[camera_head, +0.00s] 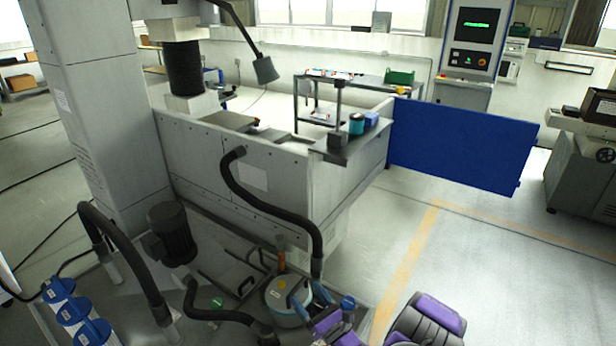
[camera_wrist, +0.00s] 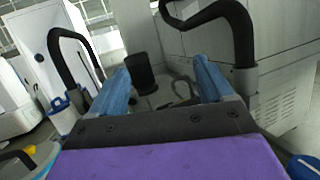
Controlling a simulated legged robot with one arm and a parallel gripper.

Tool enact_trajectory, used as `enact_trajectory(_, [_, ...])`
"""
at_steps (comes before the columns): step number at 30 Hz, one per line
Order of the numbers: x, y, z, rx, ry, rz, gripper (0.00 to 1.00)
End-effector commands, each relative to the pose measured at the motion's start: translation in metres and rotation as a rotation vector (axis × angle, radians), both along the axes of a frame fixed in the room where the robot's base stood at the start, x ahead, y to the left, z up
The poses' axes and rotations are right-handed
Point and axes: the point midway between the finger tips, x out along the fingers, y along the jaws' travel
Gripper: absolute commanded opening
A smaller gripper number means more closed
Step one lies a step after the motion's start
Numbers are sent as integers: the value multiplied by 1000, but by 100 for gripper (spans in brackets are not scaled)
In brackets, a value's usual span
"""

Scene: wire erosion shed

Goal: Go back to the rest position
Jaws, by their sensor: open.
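My gripper (camera_head: 311,299) is at the bottom middle of the head view, low over the machine's tank area. Its two blue fingers stand apart with nothing between them. In the wrist view my gripper (camera_wrist: 162,75) also shows open and empty, pointing toward a dark motor and a grey panel. A round canister (camera_head: 287,297) with a light lid is just left of the fingers in the head view; I cannot tell whether they touch it. The purple and dark arm links at the bottom are mine.
Black hoses (camera_head: 262,203) arch close by. A dark motor (camera_head: 170,234) and blue-capped filters (camera_head: 75,316) stand left. The grey machine tank (camera_head: 250,180) rises behind my gripper, with a blue door (camera_head: 455,145) open to the right. Floor at right is clear.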

Motion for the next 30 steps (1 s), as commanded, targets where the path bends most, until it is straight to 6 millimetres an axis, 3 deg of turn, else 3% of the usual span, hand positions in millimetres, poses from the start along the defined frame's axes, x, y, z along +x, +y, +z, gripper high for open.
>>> enact_trajectory(1, [-2,14,24,11,-36,51,80])
enact_trajectory(6, [-24,57,91,24,-139,232,80])
enact_trajectory(15, [-93,111,188,-13,-325,544,80])
enact_trajectory(24, [-182,137,249,-140,-508,840,80])
enact_trajectory(30, [-243,138,266,-267,-617,1025,80])
